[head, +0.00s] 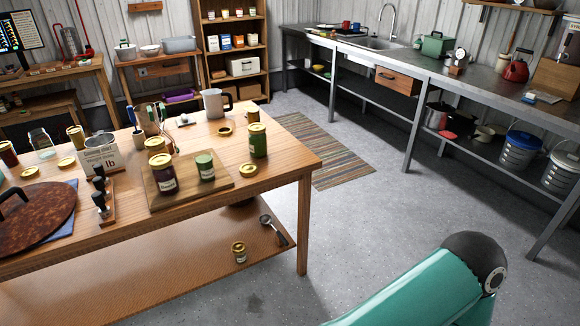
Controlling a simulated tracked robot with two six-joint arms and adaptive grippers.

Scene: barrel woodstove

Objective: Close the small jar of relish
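A small green jar (205,167) with a pale label stands upright on the wooden board on the workbench. Its top looks green, with no gold lid visible on it; the label is too small to read. A loose gold lid (248,170) lies flat just right of the board, and another gold lid (224,131) lies farther back. A taller green jar with a gold lid (257,142) stands behind and to the right. A dark jar with a gold lid (163,175) stands left of the small green jar. Neither of my grippers is in view.
The wooden board (225,185) lies near the front edge of the workbench (287,160). A pitcher (215,103), a holder with utensils, a labelled tin (101,157) and a dark round lid (32,217) crowd the bench. The right end is fairly clear. Open floor lies right of the bench.

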